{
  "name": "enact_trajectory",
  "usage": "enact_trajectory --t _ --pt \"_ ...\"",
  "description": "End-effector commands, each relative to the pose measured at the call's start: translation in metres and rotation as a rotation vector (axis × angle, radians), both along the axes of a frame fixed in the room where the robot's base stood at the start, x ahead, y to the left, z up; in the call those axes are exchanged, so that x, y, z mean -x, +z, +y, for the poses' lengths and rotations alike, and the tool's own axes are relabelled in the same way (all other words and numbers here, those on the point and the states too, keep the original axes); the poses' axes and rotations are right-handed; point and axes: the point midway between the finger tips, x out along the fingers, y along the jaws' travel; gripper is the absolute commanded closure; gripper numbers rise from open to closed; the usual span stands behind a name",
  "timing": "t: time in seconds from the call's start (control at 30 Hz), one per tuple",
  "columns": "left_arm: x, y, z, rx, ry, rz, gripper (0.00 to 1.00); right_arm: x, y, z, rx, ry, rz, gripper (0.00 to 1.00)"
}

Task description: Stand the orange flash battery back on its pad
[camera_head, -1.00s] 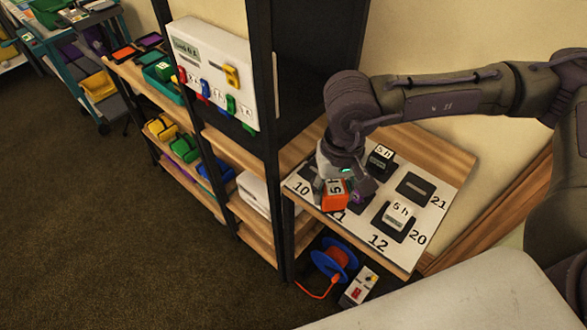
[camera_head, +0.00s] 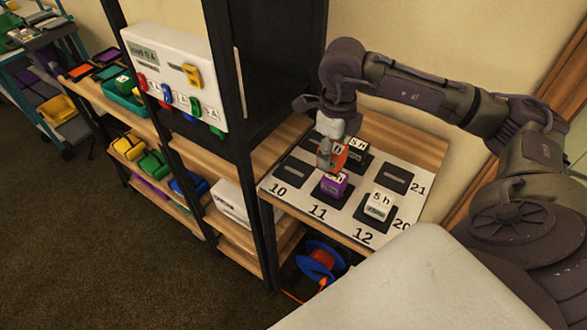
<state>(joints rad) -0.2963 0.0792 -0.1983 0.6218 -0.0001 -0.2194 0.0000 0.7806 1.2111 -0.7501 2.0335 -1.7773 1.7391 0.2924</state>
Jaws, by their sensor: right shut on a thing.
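The orange flash battery (camera_head: 338,152) is in my right gripper (camera_head: 326,158), which is shut on it. It shows above and behind the purple battery (camera_head: 333,188) in the picture and seems held above the board. The numbered white board (camera_head: 345,228) bears dark pads. The purple battery stands on the pad by 11, and a white battery (camera_head: 380,205) marked 5 h stands on the pad by 12. A black battery (camera_head: 357,148) stands behind, partly hidden by the orange one. The pad by 10 (camera_head: 290,174) and the pad by 21 (camera_head: 397,178) are bare. My left gripper is out of view.
A black shelf post (camera_head: 232,120) rises left of the board. A white panel (camera_head: 185,80) with coloured plugs stands on the shelf. A blue and orange cable reel (camera_head: 320,262) lies below the board. A pale surface (camera_head: 420,285) fills the lower right.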

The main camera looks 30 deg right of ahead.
Motion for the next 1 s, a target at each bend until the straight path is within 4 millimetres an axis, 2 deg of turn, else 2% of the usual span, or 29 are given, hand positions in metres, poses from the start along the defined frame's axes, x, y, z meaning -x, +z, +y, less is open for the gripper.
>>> enact_trajectory --t 0.17,0.4,0.5,0.73,1.0 --pt "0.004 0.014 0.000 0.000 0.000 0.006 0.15 -0.033 -0.015 0.009 -0.007 -0.008 -0.001 1.00" --pt "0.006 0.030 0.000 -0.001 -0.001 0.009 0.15 -0.085 -0.048 0.021 -0.004 -0.006 0.000 1.00" --pt "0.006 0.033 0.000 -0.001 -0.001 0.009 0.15 -0.100 -0.058 0.023 -0.004 -0.005 -0.002 1.00" --pt "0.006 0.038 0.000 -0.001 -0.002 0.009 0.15 -0.110 -0.072 0.025 -0.001 -0.003 0.000 1.00" --pt "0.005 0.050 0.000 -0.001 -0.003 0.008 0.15 -0.110 -0.105 0.025 -0.002 -0.003 -0.001 1.00"
